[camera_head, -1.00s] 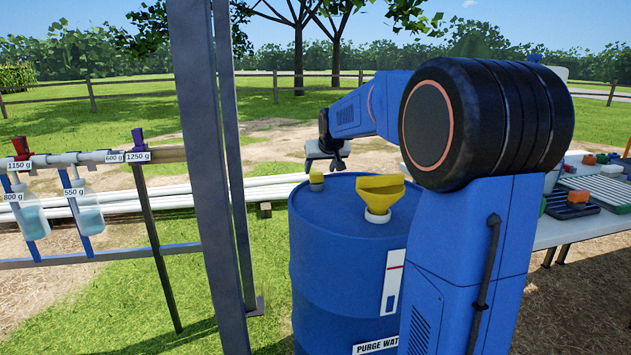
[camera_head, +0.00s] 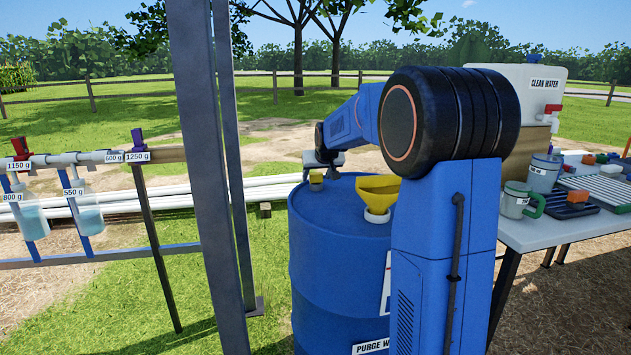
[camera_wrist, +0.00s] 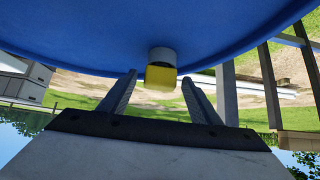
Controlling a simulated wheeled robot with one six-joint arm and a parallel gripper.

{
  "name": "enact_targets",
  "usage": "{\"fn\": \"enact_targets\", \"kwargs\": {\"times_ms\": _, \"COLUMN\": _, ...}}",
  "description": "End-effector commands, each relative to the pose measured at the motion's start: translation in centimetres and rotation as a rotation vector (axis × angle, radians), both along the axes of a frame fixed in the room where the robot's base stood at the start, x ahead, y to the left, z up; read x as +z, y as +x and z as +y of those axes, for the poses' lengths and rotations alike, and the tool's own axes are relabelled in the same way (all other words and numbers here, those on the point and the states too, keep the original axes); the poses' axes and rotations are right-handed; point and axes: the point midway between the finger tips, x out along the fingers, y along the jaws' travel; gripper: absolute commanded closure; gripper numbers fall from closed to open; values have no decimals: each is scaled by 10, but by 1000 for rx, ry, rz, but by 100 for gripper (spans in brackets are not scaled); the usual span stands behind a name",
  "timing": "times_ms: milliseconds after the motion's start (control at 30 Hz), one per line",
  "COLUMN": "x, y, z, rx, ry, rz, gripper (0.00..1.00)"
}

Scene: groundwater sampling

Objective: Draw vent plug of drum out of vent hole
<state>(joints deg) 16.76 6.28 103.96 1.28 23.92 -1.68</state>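The blue drum (camera_head: 330,240) stands upright in the middle of the head view. Its vent plug (camera_head: 316,183), a small block with yellow and grey parts, stands up from the drum's top near the left rim. My gripper (camera_head: 322,164) is just above and beside the plug in the head view, its fingers too small to make out. In the wrist view, the plug (camera_wrist: 160,76) shows a yellow end and a grey collar against the blue drum. My gripper (camera_wrist: 160,77) is open there, with one finger on either side of the plug and a gap at each side.
A yellow funnel (camera_head: 378,190) sits on the drum to the right of the plug. A grey steel post (camera_head: 205,150) stands left of the drum. A table (camera_head: 530,234) with a mug (camera_head: 514,203) and trays is at the right. White pipes (camera_head: 265,190) lie behind.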

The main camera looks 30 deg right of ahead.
Motion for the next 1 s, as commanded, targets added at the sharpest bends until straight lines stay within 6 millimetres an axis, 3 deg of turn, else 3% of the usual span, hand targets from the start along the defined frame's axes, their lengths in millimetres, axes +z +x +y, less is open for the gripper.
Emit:
{"fn": "enact_targets", "kwargs": {"times_ms": 33, "x": 0, "y": 0, "z": 0, "rx": 0, "ry": 0, "rz": 0, "gripper": 54}}
{"fn": "enact_targets", "kwargs": {"times_ms": 133, "x": 0, "y": 0, "z": 0, "rx": 0, "ry": 0, "rz": 0, "gripper": 78}}
{"fn": "enact_targets", "kwargs": {"times_ms": 167, "x": 0, "y": 0, "z": 0, "rx": 0, "ry": 0, "rz": 0, "gripper": 79}}
{"fn": "enact_targets", "kwargs": {"times_ms": 1000, "x": 20, "y": 0, "z": 0, "rx": 0, "ry": 0, "rz": 0, "gripper": 80}}
